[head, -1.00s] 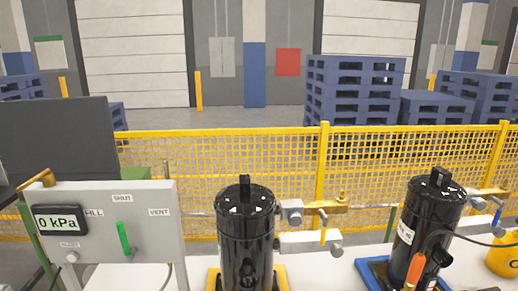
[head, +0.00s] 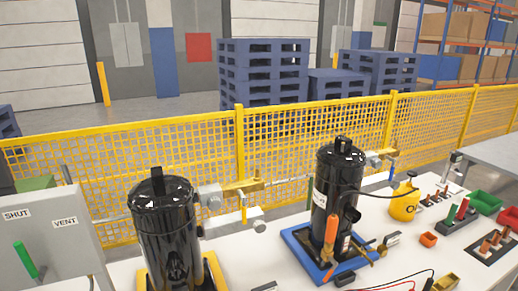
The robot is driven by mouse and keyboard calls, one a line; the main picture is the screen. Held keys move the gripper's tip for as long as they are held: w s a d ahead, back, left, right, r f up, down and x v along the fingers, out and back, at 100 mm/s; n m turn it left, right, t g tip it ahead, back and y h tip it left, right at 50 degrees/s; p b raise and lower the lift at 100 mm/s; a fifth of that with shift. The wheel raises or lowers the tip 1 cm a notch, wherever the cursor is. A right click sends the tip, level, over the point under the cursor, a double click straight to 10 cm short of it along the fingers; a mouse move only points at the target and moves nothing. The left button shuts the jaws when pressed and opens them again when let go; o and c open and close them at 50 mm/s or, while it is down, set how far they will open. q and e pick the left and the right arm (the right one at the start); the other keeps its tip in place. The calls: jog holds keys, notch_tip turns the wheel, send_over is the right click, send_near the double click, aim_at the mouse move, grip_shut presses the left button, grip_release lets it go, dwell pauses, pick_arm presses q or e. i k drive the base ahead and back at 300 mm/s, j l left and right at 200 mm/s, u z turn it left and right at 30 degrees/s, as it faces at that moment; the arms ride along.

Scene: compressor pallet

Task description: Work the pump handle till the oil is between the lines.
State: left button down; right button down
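A dark hose runs between the container and the compressor. This compressor stands upright on a blue base (head: 301,250). A second black compressor (head: 168,235) stands nearer, on a yellow base (head: 213,272). No oil level or lines can be made out at this size. Neither of my grippers shows.
A grey panel (head: 55,235) with a green lever stands at the left. Red and black leads cross the front. A yellow mesh fence (head: 190,150) runs behind.

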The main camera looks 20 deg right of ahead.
aim_at(411, 174)
jog(key=z, duration=1.7)
